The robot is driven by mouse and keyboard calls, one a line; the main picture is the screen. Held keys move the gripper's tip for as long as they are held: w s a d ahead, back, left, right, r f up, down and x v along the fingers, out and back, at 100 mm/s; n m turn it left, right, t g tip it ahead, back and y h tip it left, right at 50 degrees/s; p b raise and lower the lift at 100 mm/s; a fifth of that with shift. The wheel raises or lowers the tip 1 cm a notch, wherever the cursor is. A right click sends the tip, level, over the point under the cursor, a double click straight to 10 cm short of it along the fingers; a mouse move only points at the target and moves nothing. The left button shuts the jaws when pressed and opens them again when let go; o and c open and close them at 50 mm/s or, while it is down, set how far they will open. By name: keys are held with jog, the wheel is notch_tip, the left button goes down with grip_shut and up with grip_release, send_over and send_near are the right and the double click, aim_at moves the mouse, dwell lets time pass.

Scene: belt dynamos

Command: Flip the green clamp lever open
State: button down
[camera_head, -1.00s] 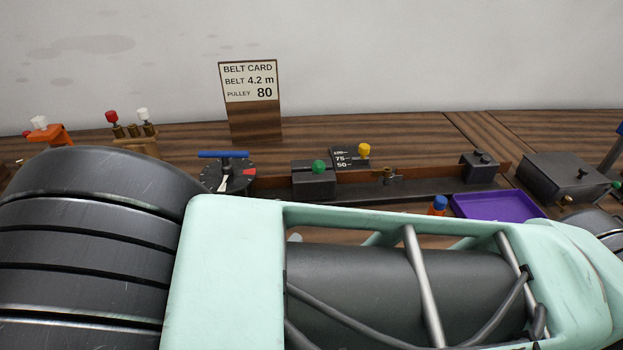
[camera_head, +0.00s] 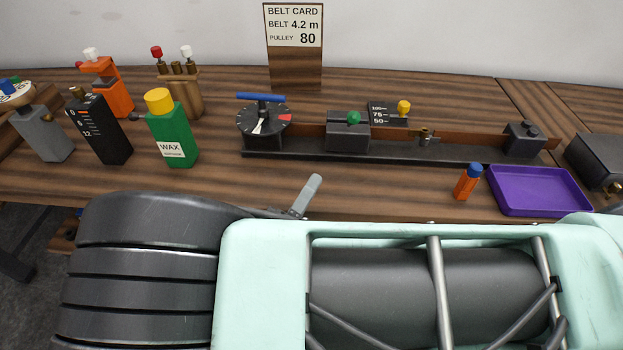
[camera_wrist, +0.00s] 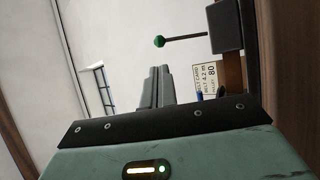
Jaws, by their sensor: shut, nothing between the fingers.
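The green clamp lever shows in the head view as a green knob (camera_head: 354,117) above a dark block (camera_head: 347,138) on the long rail. In the wrist view its green ball (camera_wrist: 159,42) sits at the end of a dark rod that sticks straight out of the block (camera_wrist: 226,27); that view is turned sideways, so the lever stands upright. My gripper (camera_wrist: 154,72) has its grey fingers together and empty, apart from the ball and rod in the picture.
A yellow knob (camera_head: 403,107) is close behind. A green wax bottle (camera_head: 172,128), an orange-blue bottle (camera_head: 468,182) and a purple tray (camera_head: 541,191) stand nearby.

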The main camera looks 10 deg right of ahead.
aim_at(349, 119)
jog(key=p+x, duration=0.3)
jog(key=x, duration=0.7)
jog(key=shift+a+r+p, duration=0.1)
jog(key=shift+p, duration=0.3)
jog(key=shift+w+d+r, duration=0.15)
jog(key=shift+w+d, duration=0.2)
jog(key=shift+d, duration=0.1)
jog(key=shift+r+p, duration=0.1)
jog(key=shift+p, duration=0.2)
jog(key=shift+w+r+n+y+p, duration=0.25)
jog(key=shift+r+n+y+p, duration=0.15)
jog(key=shift+r+y+p, duration=0.35)
jog(key=w+d+r+n+g+y+p, duration=0.3)
jog(key=w+r+n+g+y+p, duration=0.2)
jog(key=w, duration=0.4)
jog(key=shift+g+y+p, duration=0.7)
jog(key=shift+y+p, duration=0.15)
jog(key=shift+p, duration=0.25)
jog(key=shift+r, duration=0.2)
jog(key=shift+r+p, duration=0.3)
jog(key=shift+r, duration=0.4)
